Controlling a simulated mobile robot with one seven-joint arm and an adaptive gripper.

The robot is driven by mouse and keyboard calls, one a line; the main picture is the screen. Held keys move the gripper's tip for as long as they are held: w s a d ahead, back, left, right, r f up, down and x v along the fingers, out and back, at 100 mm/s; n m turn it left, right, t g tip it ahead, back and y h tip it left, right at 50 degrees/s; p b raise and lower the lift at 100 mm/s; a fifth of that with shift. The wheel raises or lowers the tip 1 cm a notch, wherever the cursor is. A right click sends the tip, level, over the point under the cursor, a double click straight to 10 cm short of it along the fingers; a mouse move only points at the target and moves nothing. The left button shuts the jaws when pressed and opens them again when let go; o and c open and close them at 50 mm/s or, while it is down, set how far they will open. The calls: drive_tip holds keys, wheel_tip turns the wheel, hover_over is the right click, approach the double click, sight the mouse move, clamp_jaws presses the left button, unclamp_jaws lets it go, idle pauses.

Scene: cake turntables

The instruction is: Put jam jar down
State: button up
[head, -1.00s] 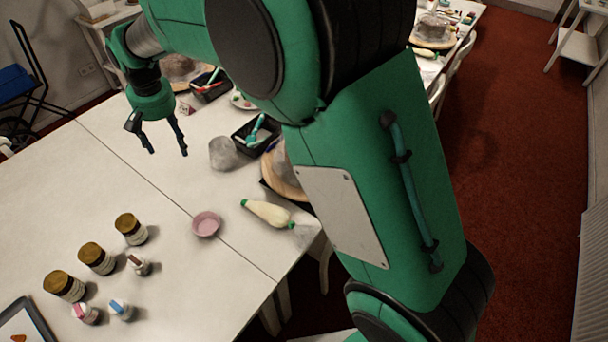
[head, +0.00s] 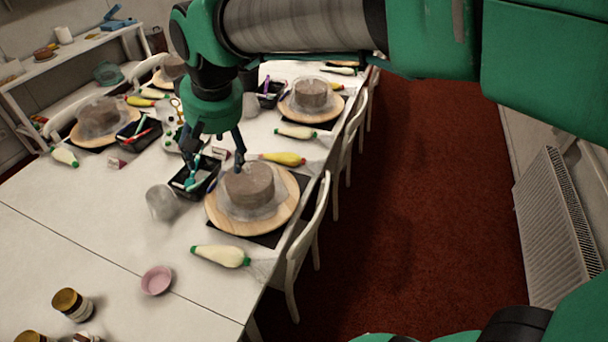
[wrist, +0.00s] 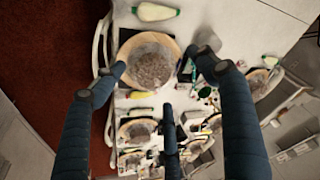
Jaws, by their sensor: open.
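A jam jar (head: 72,303) with a gold-brown lid stands upright on the white table at the lower left of the head view. Another similar jar (head: 30,337) is cut off by the bottom edge. I cannot tell which jar the task means. My gripper (head: 214,160) is open and empty, well away from the jars, over the far part of the table. In the wrist view, my gripper (wrist: 158,66) has its fingers spread with nothing between them, and a cake turntable (wrist: 125,48) lies beyond. No jam jar is clear there.
The nearest wooden turntable (head: 218,214) bears a brown cake (head: 248,186) under the gripper. Around it are a black tray (head: 207,177), a clear container (head: 162,202), a piping bag (head: 220,256) and a pink bowl (head: 156,280). Chairs (head: 310,235) line the right edge.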

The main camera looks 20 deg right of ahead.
drive_tip(key=s+d+f+m+t, duration=0.1)
drive_tip(key=s+d, duration=0.7)
drive_tip(key=s, duration=0.2)
drive_tip(key=s+d+f+t+h, duration=0.1)
drive_tip(key=s+d+f, duration=0.1)
drive_tip(key=s+d, duration=0.6)
drive_tip(key=s, duration=0.2)
drive_tip(key=shift+s+f+m, duration=0.2)
drive_tip(key=shift+s+m, duration=0.1)
drive_tip(key=shift+m, duration=0.1)
